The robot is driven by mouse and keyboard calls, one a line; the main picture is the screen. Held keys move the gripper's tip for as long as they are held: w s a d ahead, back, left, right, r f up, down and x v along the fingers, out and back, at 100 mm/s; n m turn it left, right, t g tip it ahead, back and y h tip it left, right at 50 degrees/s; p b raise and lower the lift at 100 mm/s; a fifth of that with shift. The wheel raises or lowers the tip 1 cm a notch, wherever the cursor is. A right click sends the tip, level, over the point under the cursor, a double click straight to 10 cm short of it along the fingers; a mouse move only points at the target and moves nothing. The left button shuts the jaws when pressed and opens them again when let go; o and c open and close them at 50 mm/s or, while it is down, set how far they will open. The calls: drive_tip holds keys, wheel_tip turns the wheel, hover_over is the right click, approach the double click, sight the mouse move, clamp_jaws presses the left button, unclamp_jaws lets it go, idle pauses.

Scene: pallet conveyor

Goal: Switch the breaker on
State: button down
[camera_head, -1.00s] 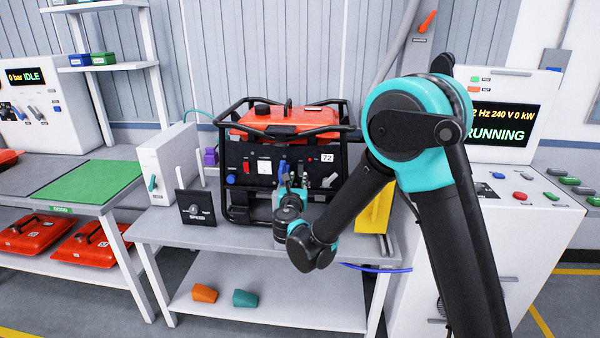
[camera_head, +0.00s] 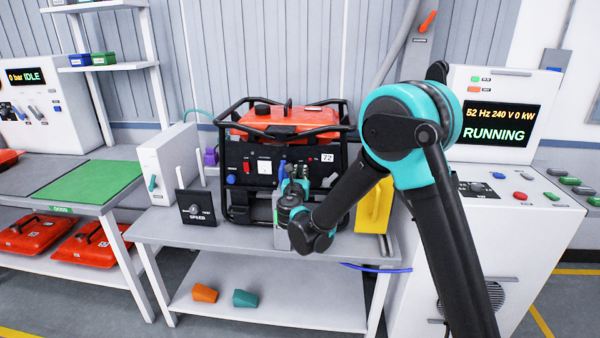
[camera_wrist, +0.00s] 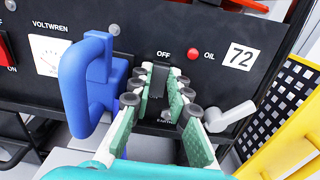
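The orange and black generator (camera_head: 285,120) stands on the bench with its dark front panel facing me; the panel also shows in the wrist view (camera_wrist: 125,50). The breaker (camera_wrist: 158,82) is a black lever below the word OFF. My gripper (camera_wrist: 161,73) is at the panel with its green-padded fingertips on either side of the breaker. The fingers look apart, and contact with the lever is not clear. In the head view my gripper (camera_head: 296,176) covers part of the panel's lower right. The lever's lower part is partly hidden between the fingers.
A blue handle (camera_wrist: 85,85) is close left of the fingers, and a grey lever (camera_wrist: 230,116) is close right. A yellow part (camera_head: 374,207) stands right of the generator. The test console's display (camera_head: 497,122) reads 52 Hz, 240 V, 0 kW, RUNNING.

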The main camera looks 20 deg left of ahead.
drive_tip(key=shift+f+t, duration=0.1)
drive_tip(key=shift+t, duration=0.2)
drive_tip(key=shift+f+t, duration=0.3)
drive_tip(key=shift+t, duration=0.9)
drive_tip(key=c, duration=1.7)
unclamp_jaws()
drive_tip(key=shift+s+y, duration=0.1)
drive_tip(key=shift+y, duration=0.2)
drive_tip(key=v, duration=0.7)
drive_tip(key=shift+s+d, duration=0.1)
drive_tip(key=shift+s, duration=0.1)
